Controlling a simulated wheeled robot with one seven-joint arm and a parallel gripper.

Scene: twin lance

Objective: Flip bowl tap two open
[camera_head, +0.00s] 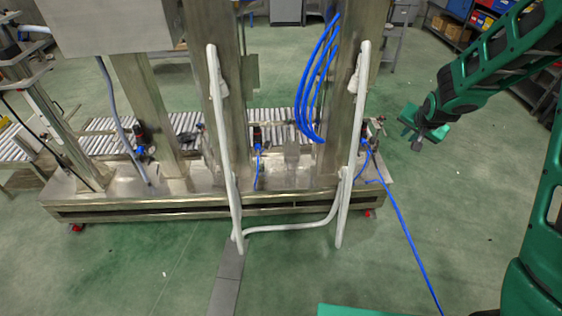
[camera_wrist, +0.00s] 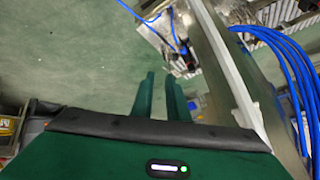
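Several small black, red and blue valve fittings sit low on the metal machine's base. In the head view one is at the left (camera_head: 140,138), one in the middle (camera_head: 258,140) and one at the right (camera_head: 367,148). They are too small to tell which is tap two or how its handle stands. My gripper (camera_head: 417,132) hangs in the air right of the machine, apart from it. In the wrist view its two green fingers (camera_wrist: 161,78) stand apart with floor showing between them, and they hold nothing. A dark fitting with blue hose (camera_wrist: 184,50) lies beyond them.
A white tube frame (camera_head: 290,228) stands before the machine. Blue hoses (camera_head: 318,80) hang on the right column, and one blue hose (camera_head: 405,235) trails across the floor. A roller conveyor (camera_head: 185,124) runs behind. Green floor (camera_head: 465,190) is free around my gripper.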

